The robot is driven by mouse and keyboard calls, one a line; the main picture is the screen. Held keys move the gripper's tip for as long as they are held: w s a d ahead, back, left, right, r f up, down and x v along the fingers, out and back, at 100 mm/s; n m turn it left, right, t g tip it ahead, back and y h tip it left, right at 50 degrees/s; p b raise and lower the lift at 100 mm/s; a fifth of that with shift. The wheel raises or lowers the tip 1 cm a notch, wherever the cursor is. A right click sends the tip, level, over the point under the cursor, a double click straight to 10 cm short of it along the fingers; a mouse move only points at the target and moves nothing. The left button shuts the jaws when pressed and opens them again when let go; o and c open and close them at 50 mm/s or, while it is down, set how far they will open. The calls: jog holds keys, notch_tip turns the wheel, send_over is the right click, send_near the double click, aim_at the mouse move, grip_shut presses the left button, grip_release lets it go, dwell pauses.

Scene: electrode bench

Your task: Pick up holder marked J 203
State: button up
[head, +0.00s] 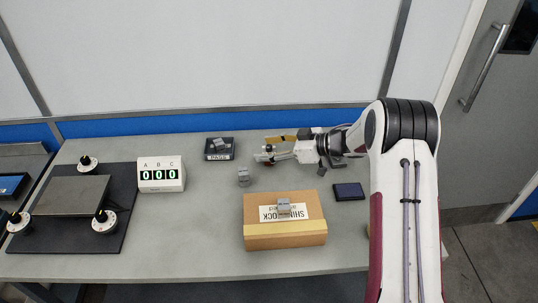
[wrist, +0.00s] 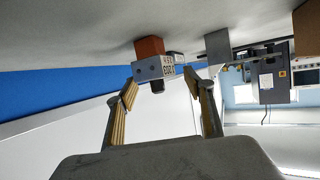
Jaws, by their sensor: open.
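A grey holder (wrist: 155,68) with dark upside-down lettering shows in the wrist view, on a reddish-brown block (wrist: 149,46). The lettering seems to include 203, but the letter is too small to read surely. My gripper (wrist: 160,88) is open, and the holder appears beyond and between its fingertips, not gripped. In the head view my gripper (head: 272,155) is low over the back of the bench, pointing left, and partly hides what is at its tips.
The cardboard box (head: 260,230) stands at the front, with a dark blue pad (head: 348,191) to its right. A white counter reading 000 (head: 161,174) stands left of centre. A black mat (head: 125,190) with white-based dials fills the left. Bench between counter and cardboard box is clear.

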aim_at(269, 146)
dwell(0.4)
grip_shut()
jog(key=shift+r, duration=0.1)
jog(key=shift+r, duration=5)
